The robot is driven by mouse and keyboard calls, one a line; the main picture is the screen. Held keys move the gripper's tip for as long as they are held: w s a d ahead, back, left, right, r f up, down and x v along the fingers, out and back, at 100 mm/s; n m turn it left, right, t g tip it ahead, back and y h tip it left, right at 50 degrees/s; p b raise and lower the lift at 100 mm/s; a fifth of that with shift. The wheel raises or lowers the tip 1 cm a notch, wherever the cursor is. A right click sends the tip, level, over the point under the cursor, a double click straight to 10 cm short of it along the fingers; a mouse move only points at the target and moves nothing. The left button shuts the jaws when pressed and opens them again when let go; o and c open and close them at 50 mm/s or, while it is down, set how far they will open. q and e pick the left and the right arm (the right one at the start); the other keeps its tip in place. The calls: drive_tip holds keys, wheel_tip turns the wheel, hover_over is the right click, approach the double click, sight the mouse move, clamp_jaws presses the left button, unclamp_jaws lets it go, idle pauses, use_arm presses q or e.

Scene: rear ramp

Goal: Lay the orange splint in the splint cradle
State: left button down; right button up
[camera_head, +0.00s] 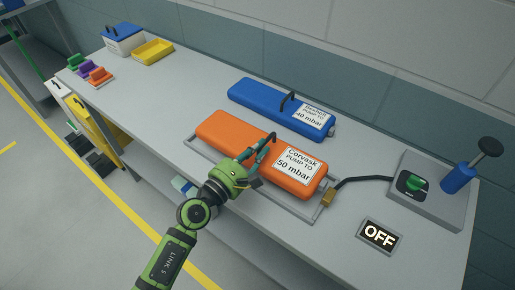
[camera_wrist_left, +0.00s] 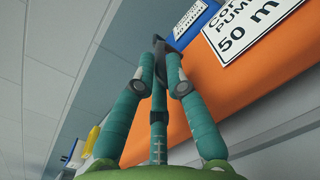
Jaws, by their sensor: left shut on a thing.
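The orange splint (camera_head: 225,130) is a long padded block labelled "Corvask, pump to 50 mbar" with a black handle (camera_head: 262,144) on top. It lies along the grey wire frame of the splint cradle (camera_head: 199,153), whose rails show around its near side and right end. I cannot tell whether it rests fully on the frame. My left gripper (camera_head: 258,154), with teal fingers, is shut on the handle. In the left wrist view the fingers close together on the dark handle, with the orange splint (camera_wrist_left: 240,90) behind them. My right gripper is not in view.
A blue splint (camera_head: 255,97) lies behind, labelled 40 mbar. At right stand a pump box (camera_head: 440,205) with a green knob, its black hose (camera_head: 360,180) reaching the cradle's right end, and an "OFF" sign (camera_head: 379,236).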

use_arm(q)
drive_tip(key=shift+f+b, duration=0.45)
drive_tip(key=shift+b, duration=0.15)
idle(1.6)
drive_tip(key=shift+f+m+b, duration=0.3)
drive_tip(key=shift+f+b, duration=0.4)
drive_tip(key=shift+f, duration=0.05)
drive_tip(key=shift+f+b, duration=0.45)
drive_tip(key=shift+f, duration=0.05)
